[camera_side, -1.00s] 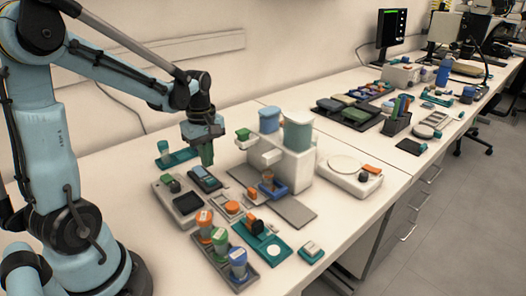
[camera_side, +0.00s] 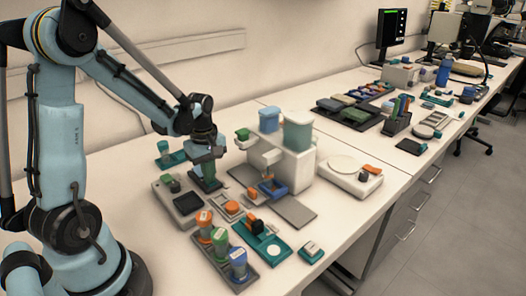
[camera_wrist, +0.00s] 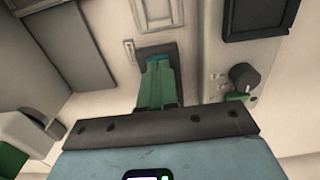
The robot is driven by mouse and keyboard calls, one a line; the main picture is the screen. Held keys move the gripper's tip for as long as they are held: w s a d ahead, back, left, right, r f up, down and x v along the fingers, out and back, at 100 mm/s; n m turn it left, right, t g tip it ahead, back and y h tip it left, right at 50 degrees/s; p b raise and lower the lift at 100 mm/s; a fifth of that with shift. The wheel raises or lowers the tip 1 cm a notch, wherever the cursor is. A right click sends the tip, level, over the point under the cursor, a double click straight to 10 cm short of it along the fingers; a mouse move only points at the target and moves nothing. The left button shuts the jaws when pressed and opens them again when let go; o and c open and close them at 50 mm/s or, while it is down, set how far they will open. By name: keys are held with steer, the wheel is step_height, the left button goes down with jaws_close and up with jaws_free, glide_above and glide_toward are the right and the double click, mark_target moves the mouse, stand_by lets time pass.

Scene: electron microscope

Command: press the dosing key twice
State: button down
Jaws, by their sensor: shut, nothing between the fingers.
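A small dark handheld-shaped unit (camera_side: 208,186) lies on the bench left of a white dispenser (camera_side: 292,165). In the wrist view the dark unit (camera_wrist: 168,48) shows a blue-teal patch just beyond my fingertips. I cannot read any label, so I cannot confirm this patch is the dosing key. My gripper (camera_side: 206,178) points down over the unit, its green fingers shut and empty. In the wrist view my gripper (camera_wrist: 157,64) covers much of the unit. Whether the tips touch it I cannot tell.
A blue tray (camera_side: 273,189) sits at the dispenser's front. A rack of coloured-lid cups (camera_side: 247,276) is nearer the front.

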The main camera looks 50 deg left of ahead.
steer(key=shift+f, duration=0.75)
steer(key=shift+w+r, duration=0.1)
steer(key=shift+r, duration=0.05)
step_height(320, 180, up, 14)
steer(key=shift+r, duration=0.2)
stand_by(2.6)
steer(key=shift+s+a+f+n+t+h, duration=0.15)
steer(key=shift+f+n+t+h, duration=0.55)
steer(key=shift+f+t, duration=1.05)
steer(key=shift+s+d+f+n+t+h, duration=0.15)
steer(key=shift+f+n+t+h, duration=0.7)
steer(key=shift+f, duration=1.5)
steer(key=shift+s+a+f+n+t+h, duration=0.2)
steer(key=shift+f+n+t+h, duration=0.25)
steer(key=shift+f+t, duration=1.4)
steer(key=shift+f+g, duration=0.2)
steer(key=shift+g, duration=0.05)
